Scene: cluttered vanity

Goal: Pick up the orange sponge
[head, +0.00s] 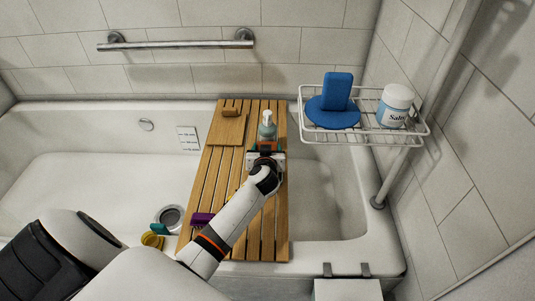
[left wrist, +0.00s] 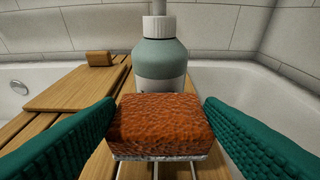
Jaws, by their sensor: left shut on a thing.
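The orange sponge (left wrist: 160,125) is a rough, rust-orange block in the middle of the left wrist view. It sits between the two green padded fingers of my left gripper (head: 266,150), which press against its left and right sides. A pale edge and thin light rails show below the sponge; I cannot tell whether it rests on them. In the head view the sponge is mostly hidden by my gripper, above the far part of the wooden bath tray (head: 212,182). My right gripper is not in view.
A pump bottle (head: 267,128) stands just beyond the sponge. A small wooden board (head: 226,131) with a wooden block lies to its left. A purple item (head: 202,219) is near the tray's front. A wire shelf (head: 416,127) at right holds blue items and a jar (head: 394,106).

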